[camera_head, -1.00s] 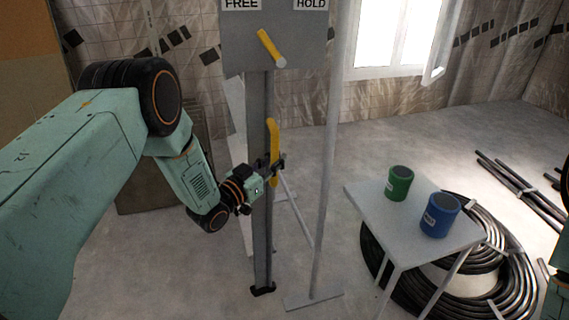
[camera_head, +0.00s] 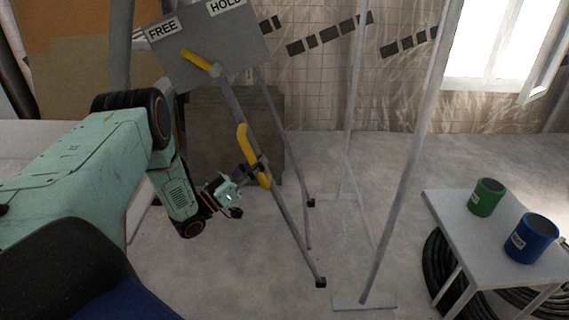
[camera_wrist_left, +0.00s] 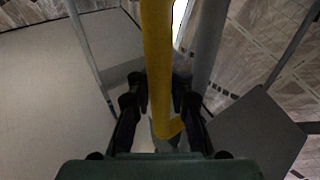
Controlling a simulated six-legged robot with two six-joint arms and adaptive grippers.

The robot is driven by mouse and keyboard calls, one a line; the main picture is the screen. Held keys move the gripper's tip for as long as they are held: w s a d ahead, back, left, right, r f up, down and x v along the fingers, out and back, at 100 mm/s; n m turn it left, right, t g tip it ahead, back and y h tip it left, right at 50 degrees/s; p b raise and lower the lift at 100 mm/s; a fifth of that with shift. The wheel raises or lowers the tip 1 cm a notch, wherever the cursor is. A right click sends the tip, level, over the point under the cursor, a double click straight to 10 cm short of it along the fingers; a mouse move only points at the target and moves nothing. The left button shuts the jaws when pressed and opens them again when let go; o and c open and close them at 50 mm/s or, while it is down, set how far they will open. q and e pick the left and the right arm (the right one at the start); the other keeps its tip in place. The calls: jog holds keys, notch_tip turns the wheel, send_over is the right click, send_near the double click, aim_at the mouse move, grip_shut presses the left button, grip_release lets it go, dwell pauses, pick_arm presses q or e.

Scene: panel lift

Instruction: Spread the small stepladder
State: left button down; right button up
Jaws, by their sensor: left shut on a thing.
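The small stepladder shows as slim grey legs (camera_head: 289,231) with black feet, under a grey plate (camera_head: 235,48) marked FREE and HOLD. It looks slanted in the head view, with its legs apart at the floor. A yellow lever (camera_head: 195,60) sits on the plate. A yellow handle (camera_head: 243,143) is fixed lower on the front leg. My left gripper (camera_head: 258,171) is shut on this handle. In the left wrist view the yellow handle (camera_wrist_left: 158,60) runs between the gripper's fingers (camera_wrist_left: 160,105). My right gripper is not in view.
Thin pale uprights (camera_head: 408,180) on a flat foot (camera_head: 364,302) stand just right of the stepladder. A white table (camera_head: 455,222) at right holds a green can (camera_head: 487,197) and a blue can (camera_head: 532,238). Black coiled hose (camera_head: 440,262) lies beneath it. Floor between is clear.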

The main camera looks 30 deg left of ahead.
pick_arm(q)
jog(key=shift+s+a+f, duration=0.3)
jog(key=shift+s+f, duration=0.2)
jog(key=shift+f, duration=0.05)
jog(key=shift+s+r, duration=0.1)
jog(key=shift+s, duration=0.05)
jog(key=shift+s+a, duration=0.15)
jog(key=shift+a, duration=0.1)
jog(key=c, duration=1.5)
grip_release()
jog(key=o, duration=0.3)
jog(key=shift+a, duration=0.15)
jog(key=shift+r, duration=0.1)
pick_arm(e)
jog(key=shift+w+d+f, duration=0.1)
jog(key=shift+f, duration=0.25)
pick_arm(q)
jog(key=shift+d, duration=0.2)
jog(key=v, duration=0.7)
jog(key=shift+s+a, duration=0.1)
